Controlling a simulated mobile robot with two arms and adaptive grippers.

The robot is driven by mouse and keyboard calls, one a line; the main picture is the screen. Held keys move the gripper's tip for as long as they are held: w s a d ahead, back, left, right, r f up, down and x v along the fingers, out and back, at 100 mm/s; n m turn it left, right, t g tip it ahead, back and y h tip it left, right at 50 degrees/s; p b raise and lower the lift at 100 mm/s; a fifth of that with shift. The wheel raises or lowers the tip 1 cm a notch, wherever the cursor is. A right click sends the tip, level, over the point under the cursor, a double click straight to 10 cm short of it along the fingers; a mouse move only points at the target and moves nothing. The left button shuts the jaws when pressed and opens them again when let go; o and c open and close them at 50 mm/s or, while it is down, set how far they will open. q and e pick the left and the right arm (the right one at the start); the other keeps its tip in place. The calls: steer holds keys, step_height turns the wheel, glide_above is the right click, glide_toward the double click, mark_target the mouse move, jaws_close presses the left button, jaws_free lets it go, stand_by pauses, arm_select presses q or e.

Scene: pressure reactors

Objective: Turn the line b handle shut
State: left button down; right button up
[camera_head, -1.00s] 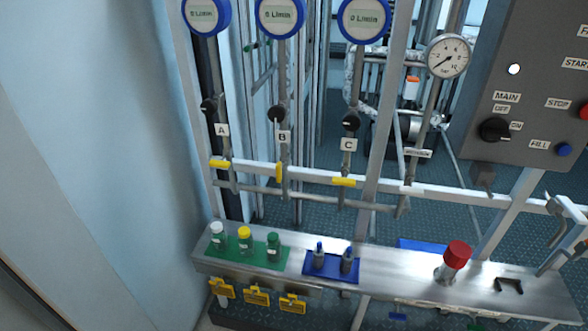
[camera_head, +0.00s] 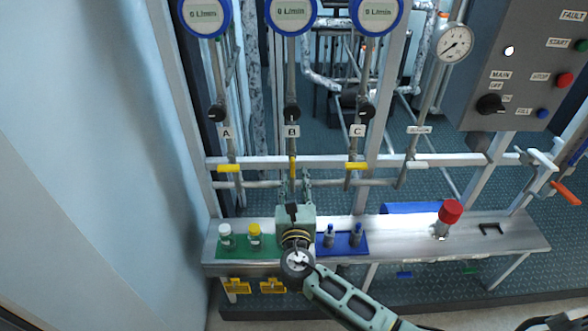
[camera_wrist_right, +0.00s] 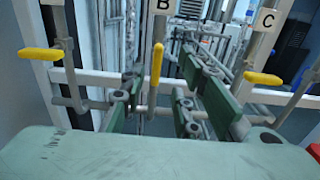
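The line B handle (camera_head: 292,167) is a yellow lever below the B label (camera_head: 292,131). It stands upright, along its pipe, and also shows in the wrist view (camera_wrist_right: 156,65). The line A handle (camera_head: 229,169) and line C handle (camera_head: 356,166) lie crosswise. My right gripper (camera_head: 293,187) is in front of and below the line B handle. In the wrist view its green fingers (camera_wrist_right: 160,88) are spread on either side of the line B pipe, with the handle between and above them. No contact with the handle shows. My left gripper is out of view.
A steel shelf (camera_head: 400,238) runs below the pipes. It holds vials on a green mat (camera_head: 239,249), items on a blue mat (camera_head: 325,249) and a red-capped bottle (camera_head: 447,216). A horizontal rail (camera_head: 330,160) crosses behind the handles. A control panel (camera_head: 510,60) stands at right.

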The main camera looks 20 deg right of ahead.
mark_target(293, 169)
steer(key=x, duration=0.4)
steer(key=shift+w+a+p, duration=0.15)
steer(key=shift+a+p, duration=0.1)
steer(key=shift+p, duration=0.05)
steer(key=shift+w+d, duration=0.2)
steer(key=shift+w, duration=0.2)
steer(key=shift+f, duration=0.1)
jaws_close()
